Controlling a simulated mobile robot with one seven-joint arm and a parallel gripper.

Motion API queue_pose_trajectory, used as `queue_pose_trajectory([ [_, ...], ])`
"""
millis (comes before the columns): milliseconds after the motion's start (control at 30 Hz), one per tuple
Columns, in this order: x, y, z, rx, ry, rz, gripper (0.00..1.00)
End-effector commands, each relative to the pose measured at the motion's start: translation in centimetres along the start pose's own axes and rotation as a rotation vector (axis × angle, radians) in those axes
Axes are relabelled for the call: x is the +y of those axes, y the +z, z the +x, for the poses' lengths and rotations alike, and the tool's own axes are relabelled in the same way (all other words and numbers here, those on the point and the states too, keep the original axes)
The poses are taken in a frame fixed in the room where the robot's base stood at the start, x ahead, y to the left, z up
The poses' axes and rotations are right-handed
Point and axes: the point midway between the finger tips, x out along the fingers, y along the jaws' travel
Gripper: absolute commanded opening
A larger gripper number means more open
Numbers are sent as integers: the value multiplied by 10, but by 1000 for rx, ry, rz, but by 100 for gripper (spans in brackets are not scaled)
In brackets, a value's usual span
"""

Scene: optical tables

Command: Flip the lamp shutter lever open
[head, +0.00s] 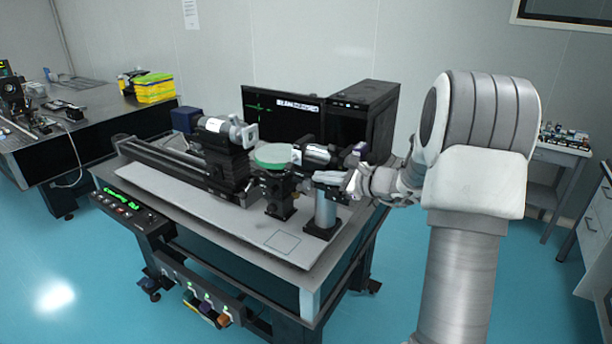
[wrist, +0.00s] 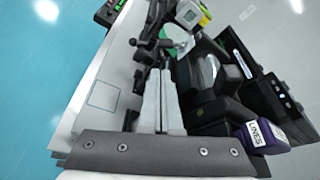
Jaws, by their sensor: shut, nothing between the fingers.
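The lamp appears to be the black cylindrical unit (head: 318,155) at the right end of the row of optics on the table. In the wrist view, dark housings (wrist: 205,100) stand right beside my fingers. My gripper (head: 335,180) reaches in from the right, just below and in front of the black unit. In the wrist view my gripper (wrist: 160,72) has its two pale fingers shut together with nothing held. I cannot make out the shutter lever clearly or tell whether the fingers touch it.
A silver post (head: 325,208) stands below my gripper. A green disc (head: 273,156) and a rail (head: 165,165) lie to the left. A monitor (head: 290,115) and a black computer case (head: 362,115) stand behind. A purple block labelled LINES (wrist: 265,135) is near my wrist. The table's front right is clear.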

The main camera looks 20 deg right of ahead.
Motion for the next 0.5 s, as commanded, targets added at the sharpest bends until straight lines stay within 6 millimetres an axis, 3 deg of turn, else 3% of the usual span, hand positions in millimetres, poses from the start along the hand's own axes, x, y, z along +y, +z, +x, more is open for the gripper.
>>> queue_pose_trajectory([
  [500,0,1,84,-1,3,-2,0],
])
